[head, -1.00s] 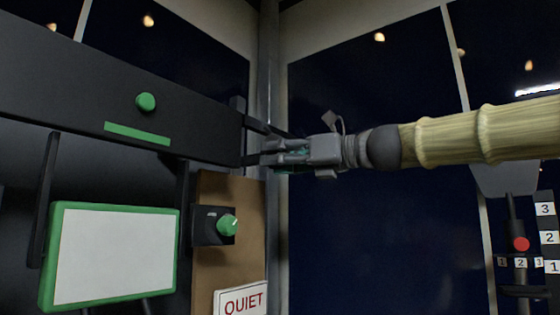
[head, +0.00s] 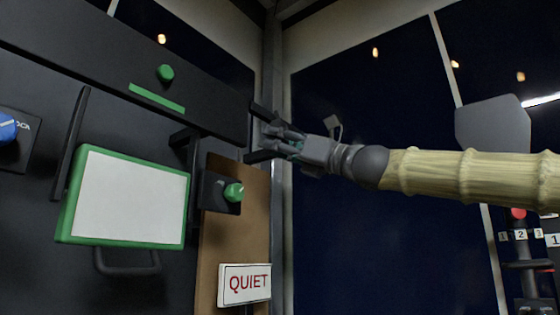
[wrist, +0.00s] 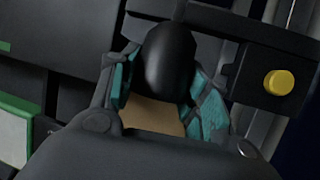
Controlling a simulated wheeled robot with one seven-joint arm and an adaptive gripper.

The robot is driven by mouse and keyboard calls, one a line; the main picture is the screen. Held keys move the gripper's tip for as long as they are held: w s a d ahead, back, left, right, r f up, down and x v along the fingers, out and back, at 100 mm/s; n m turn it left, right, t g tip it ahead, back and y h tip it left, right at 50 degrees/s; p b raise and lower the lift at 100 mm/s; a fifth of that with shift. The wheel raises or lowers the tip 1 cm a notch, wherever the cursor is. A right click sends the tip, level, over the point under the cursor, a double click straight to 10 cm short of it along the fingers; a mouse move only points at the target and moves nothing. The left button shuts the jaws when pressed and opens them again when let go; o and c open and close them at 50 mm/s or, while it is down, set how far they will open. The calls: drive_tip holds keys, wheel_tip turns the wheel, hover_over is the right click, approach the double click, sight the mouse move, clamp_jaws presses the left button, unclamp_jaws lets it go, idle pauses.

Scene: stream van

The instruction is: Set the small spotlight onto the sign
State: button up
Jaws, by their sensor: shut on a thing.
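The QUIET sign (head: 245,284), white with red letters, is at the bottom centre of the head view, on a brown board. My gripper (head: 274,140) is above the sign and slightly right of it, well apart from it. In the wrist view my gripper (wrist: 168,88) has its teal pads on both sides of a black rounded body (wrist: 168,58), which looks like the small spotlight. My gripper is shut on it. Dark bars beside the fingers hide part of it in the head view, and I cannot see where its front points.
A white panel with a green frame (head: 130,198) hangs at left. A green knob (head: 233,192) is above the sign, and a dark shelf (head: 120,75) runs along the upper left. The wrist view shows a yellow knob (wrist: 278,82). A metal post (head: 272,70) stands behind my gripper.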

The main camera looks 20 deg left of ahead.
drive_tip(key=shift+w+a+f+n+y+b, duration=0.15)
drive_tip(key=shift+y+b, duration=0.35)
drive_tip(key=shift+b, duration=0.9)
drive_tip(key=shift+a+f+n+y+b, duration=0.2)
drive_tip(key=shift+y+b, duration=0.3)
drive_tip(key=shift+b, duration=0.9)
drive_tip(key=shift+a+r+n+g+y+b, duration=0.1)
drive_tip(key=shift+r+n+g+y+b, duration=0.3)
drive_tip(key=shift+b, duration=0.7)
drive_tip(key=shift+r+y+b, duration=0.1)
drive_tip(key=shift+y+b, duration=0.3)
drive_tip(key=shift+b, duration=0.2)
drive_tip(key=o, duration=1)
drive_tip(key=shift+a, duration=0.1)
drive_tip(key=shift+v, duration=0.8)
drive_tip(key=v, duration=1)
drive_tip(key=shift+d, duration=0.25)
